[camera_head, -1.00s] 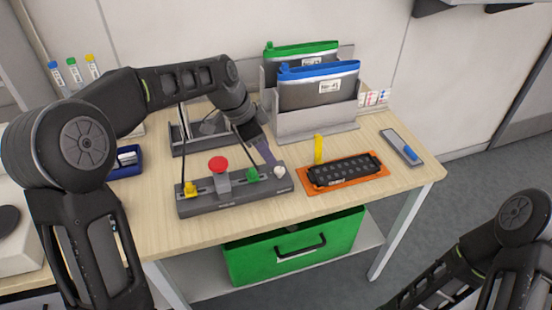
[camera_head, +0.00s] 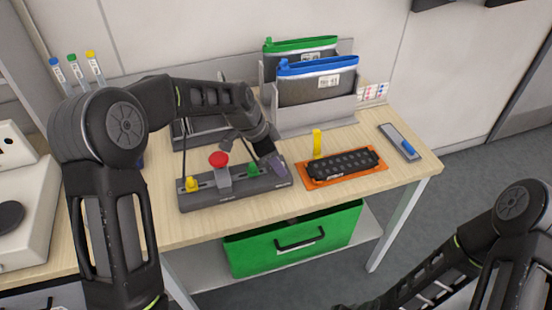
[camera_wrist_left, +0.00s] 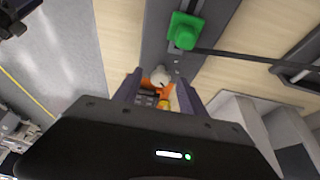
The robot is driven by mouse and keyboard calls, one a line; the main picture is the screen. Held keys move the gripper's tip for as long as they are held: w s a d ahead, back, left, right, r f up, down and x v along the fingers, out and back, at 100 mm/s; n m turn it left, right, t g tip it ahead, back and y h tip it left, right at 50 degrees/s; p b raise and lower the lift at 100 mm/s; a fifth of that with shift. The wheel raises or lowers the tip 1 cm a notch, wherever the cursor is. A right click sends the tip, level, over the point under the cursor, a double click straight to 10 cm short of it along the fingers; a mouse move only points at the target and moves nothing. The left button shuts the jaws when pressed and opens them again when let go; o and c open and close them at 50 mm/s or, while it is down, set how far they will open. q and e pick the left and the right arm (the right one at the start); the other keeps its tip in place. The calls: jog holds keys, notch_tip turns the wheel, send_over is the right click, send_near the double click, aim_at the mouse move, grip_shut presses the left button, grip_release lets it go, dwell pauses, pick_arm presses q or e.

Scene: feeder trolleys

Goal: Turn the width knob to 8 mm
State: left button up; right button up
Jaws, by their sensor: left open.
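My left gripper (camera_head: 277,168) points down at the right end of the box. Its fingers (camera_wrist_left: 163,92) are open, with the pale knob between or just beyond their tips; contact cannot be told. No scale marking is readable.
An orange tray (camera_head: 312,184) with a black block and a yellow upright piece (camera_head: 317,143) stands close to the right. A grey file holder (camera_head: 315,122) stands behind. A green drawer box (camera_head: 255,256) is below. My right arm is at lower right, off the table.

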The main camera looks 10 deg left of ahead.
pick_arm(q)
grip_shut()
dwell(0.5)
